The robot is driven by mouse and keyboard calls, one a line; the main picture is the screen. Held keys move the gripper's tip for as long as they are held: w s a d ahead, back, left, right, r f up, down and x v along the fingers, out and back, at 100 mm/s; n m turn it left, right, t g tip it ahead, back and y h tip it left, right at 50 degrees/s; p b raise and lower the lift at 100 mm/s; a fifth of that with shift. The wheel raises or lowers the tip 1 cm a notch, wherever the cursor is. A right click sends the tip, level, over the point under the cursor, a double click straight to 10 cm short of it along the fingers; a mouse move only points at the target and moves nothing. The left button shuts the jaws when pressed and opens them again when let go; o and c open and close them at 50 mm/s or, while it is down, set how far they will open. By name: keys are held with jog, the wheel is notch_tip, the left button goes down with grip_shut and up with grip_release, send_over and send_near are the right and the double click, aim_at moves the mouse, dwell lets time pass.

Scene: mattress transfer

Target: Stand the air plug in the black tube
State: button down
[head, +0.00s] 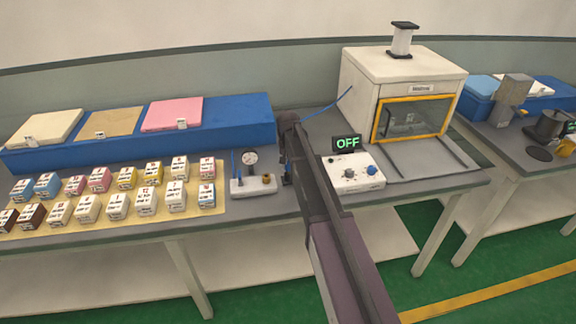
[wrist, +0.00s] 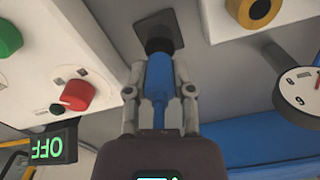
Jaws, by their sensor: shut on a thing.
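My gripper (wrist: 159,68) is shut on the blue air plug (wrist: 159,84), with one finger on each side of it. The black tube (wrist: 160,45) shows just beyond the plug's far end, on a dark square plate (wrist: 150,24). The plug and tube look in line and meet in the picture, but I cannot tell whether the plug is inside it. In the head view my gripper (head: 287,178) is low at the bench, between the gauge block and the control box. My arm hides most of it, and the plug and tube cannot be made out there.
A pressure gauge (head: 250,157) and brass fitting (head: 266,178) on a white block stand left of my gripper. A control box (head: 353,174) with knobs and an OFF display (head: 347,143) is at right. A white chamber (head: 370,75) stands behind it. Several small boxes fill the bench's left.

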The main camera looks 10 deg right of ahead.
jog(key=shift+f+b, duration=1)
jog(key=shift+f, duration=0.05)
jog(key=shift+c, duration=2)
grip_release()
jog(key=shift+r, duration=0.2)
